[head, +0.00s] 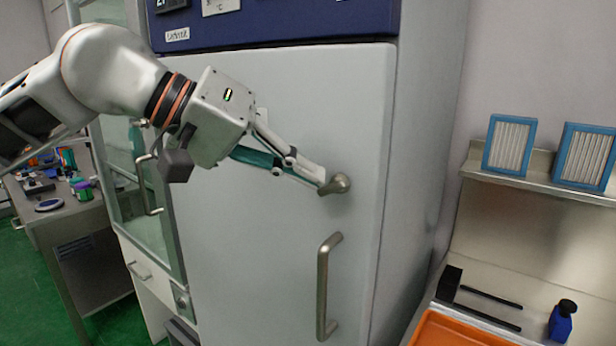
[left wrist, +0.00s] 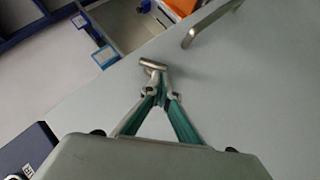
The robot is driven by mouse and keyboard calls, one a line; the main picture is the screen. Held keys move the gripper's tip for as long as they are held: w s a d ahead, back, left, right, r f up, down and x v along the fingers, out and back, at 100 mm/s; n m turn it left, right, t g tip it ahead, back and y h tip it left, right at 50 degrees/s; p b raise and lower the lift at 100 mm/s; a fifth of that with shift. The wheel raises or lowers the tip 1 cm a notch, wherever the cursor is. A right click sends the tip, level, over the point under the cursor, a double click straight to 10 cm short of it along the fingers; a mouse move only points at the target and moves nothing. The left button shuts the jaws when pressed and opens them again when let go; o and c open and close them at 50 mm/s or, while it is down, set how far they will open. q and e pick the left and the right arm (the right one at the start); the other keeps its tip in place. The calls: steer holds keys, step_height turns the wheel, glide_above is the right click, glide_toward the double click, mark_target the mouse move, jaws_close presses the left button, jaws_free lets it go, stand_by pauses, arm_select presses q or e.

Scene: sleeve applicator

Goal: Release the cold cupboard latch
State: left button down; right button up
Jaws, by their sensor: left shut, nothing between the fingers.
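The cold cupboard (head: 270,90) is a tall pale cabinet with a dark blue panel on top; its door looks shut. The latch (head: 339,184) is a small metal knob-like lever on the right part of the door, and it also shows in the left wrist view (left wrist: 153,65). My left gripper (head: 323,182) is shut, with its fingertips at the left end of the latch, seemingly touching it. Nothing shows between the fingers. A vertical metal handle (head: 324,287) is below the latch; it shows in the left wrist view (left wrist: 188,38) too. My right gripper is not in view.
A steel bench with a shelf (head: 541,185) stands right of the cupboard, holding blue-framed filters (head: 510,145), an orange tray (head: 470,331) and a blue bottle (head: 562,321). A glass-fronted cabinet (head: 125,165) and cluttered table (head: 55,205) stand left.

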mark_target(304, 195)
arm_select(q)
steer(key=shift+w+a+f+n+g+h+b, duration=0.1)
steer(key=shift+w+f+n+g+h+b, duration=0.1)
steer(key=shift+f+n+h+b, duration=0.3)
steer(key=shift+w+a+f+n+g+h+b, duration=0.1)
steer(key=shift+f+n+g+h+b, duration=0.1)
steer(key=shift+f+h+b, duration=0.45)
steer(key=h+b, duration=0.1)
steer(key=n+b, duration=0.1)
steer(key=shift+f+g+h+b, duration=0.3)
steer(key=shift+f+h, duration=0.05)
steer(key=shift+n+h+b, duration=0.3)
steer(key=shift+n, duration=0.1)
steer(key=shift+f+n+h+b, duration=0.2)
steer(key=shift+n+h+b, duration=0.4)
steer(key=shift+n+h, duration=0.1)
steer(key=shift+s+h, duration=0.15)
steer(key=shift+h, duration=0.15)
steer(key=shift+d+b, duration=0.1)
steer(key=shift+b, duration=0.2)
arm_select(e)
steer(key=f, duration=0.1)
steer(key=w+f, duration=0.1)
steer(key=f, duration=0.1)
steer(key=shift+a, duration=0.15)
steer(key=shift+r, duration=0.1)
arm_select(q)
steer(key=shift+s, duration=0.1)
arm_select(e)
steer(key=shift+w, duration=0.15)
